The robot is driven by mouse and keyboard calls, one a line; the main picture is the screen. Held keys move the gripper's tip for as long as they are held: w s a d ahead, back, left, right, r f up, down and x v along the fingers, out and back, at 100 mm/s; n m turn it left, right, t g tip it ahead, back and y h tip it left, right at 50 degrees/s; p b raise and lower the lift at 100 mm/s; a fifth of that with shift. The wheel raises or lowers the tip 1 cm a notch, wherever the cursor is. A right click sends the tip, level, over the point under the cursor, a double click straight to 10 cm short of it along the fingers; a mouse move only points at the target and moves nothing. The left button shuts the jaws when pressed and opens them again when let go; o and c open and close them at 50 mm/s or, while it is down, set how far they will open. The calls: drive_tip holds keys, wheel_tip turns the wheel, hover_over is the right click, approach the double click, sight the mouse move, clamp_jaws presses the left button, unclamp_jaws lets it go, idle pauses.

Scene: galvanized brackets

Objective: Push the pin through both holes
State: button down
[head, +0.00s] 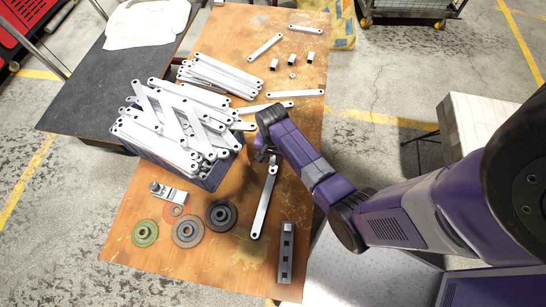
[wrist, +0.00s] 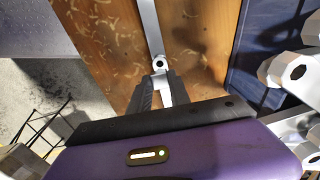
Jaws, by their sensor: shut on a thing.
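My gripper (wrist: 161,82) is shut on a pale metal piece (wrist: 165,92) in the wrist view. Its shape is partly hidden by the fingers, so I cannot tell whether it is a pin or part of a bracket. A long galvanized bracket (wrist: 150,25) lies just past the fingertips, with a dark hole in its rounded near end. The same bracket (head: 264,205) shows in the head view, running from below my gripper (head: 266,154) toward the front of the table. I cannot make out a second hole lined up with it or a pin in it.
A dark blue bin (head: 215,178) heaped with brackets stands left of my gripper on the wooden table (head: 135,240). Loose brackets and small metal blocks (head: 291,60) lie at the back. Round discs (head: 188,231) lie at front left. A dark holed bar (head: 286,255) lies at front right.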

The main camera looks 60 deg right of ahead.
drive_tip(key=shift+a+f+b, duration=0.1)
drive_tip(key=shift+f+b, duration=1.75)
drive_tip(key=shift+f, duration=0.05)
drive_tip(key=shift+r+p, duration=0.1)
drive_tip(key=shift+p, duration=0.2)
drive_tip(key=shift+f+b, duration=1)
drive_tip(key=shift+f, duration=0.75)
drive_tip(key=c, duration=1.1)
unclamp_jaws()
drive_tip(key=shift+c, duration=0.2)
wheel_tip(320, 180, up, 8)
drive_tip(key=shift+f+p, duration=0.1)
drive_tip(key=shift+p, duration=0.65)
